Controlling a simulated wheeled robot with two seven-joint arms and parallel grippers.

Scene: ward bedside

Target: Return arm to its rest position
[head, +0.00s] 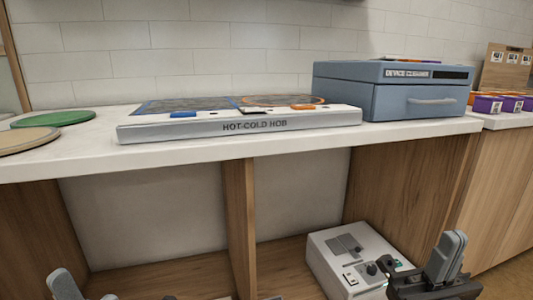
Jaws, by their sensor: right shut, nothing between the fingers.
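My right gripper (450,245) is at the lower right, in front of the shelf unit and below the counter top. Its grey fingers point up and are shut with nothing between them. My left gripper (66,284) shows only in part at the bottom left edge. Most of it is cut off by the frame, so its opening cannot be told. Both grippers appear apart from the counter.
The white counter (210,155) holds a hot-cold hob (240,125), a blue device cleaner (415,95), a green disc (55,119) and a tan disc (25,140). A white device (335,248) stands in the lower compartment, partly behind my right gripper. Purple containers (500,103) sit far right.

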